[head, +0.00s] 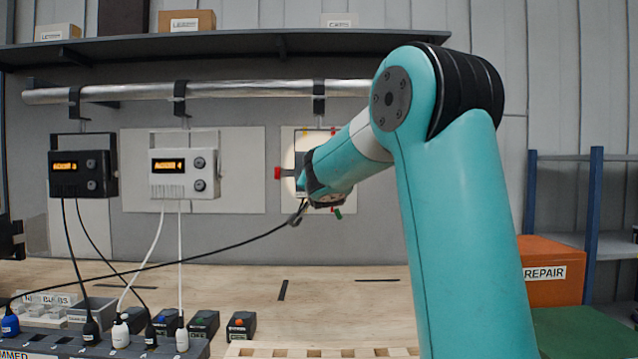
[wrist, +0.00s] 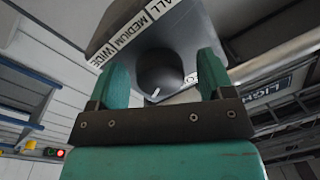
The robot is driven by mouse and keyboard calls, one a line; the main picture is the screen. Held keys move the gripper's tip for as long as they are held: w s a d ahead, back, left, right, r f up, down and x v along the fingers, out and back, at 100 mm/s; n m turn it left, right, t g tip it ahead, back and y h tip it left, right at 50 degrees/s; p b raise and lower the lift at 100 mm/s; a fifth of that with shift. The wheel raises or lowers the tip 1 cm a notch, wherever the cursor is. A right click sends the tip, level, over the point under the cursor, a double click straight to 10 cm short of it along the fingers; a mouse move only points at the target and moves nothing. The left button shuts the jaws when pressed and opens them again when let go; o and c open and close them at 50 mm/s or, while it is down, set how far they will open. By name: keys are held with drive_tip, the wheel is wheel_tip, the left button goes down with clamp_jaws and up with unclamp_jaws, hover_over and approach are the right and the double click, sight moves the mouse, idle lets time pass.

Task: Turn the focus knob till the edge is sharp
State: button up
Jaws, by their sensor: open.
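A dark round knob (wrist: 160,76) with a short white pointer mark sits on the face of a dark housing (wrist: 190,22) in the wrist view. The strip beside it reads WIDE, MEDIUM and a cut-off word ending in ALL; no focus label shows. My gripper (wrist: 163,72) is open, with one teal finger on each side of the knob. I cannot tell whether either finger touches it. In the head view, my wrist covers most of a pale panel (head: 287,143) with a bright round patch, so the edge's sharpness cannot be read.
Two display boxes, one black (head: 83,173) and one white (head: 185,176), hang left of my arm. A black cable runs across the scene to my wrist area. Several plugs and small boxes line the bench (head: 330,300). An orange REPAIR box (head: 552,262) stands at right.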

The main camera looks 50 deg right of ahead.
drive_tip(key=v, duration=1.7)
drive_tip(key=shift+s+a, duration=0.1)
drive_tip(key=shift+s, duration=0.05)
drive_tip(key=w+d+n+g+p, duration=0.1)
drive_tip(key=w+d+n+p, duration=0.3)
drive_tip(key=w+d+p, duration=0.7)
drive_tip(key=shift+w+d+r+h+p, duration=0.3)
drive_tip(key=shift+w+r+p, duration=0.05)
drive_tip(key=shift+p, duration=0.55)
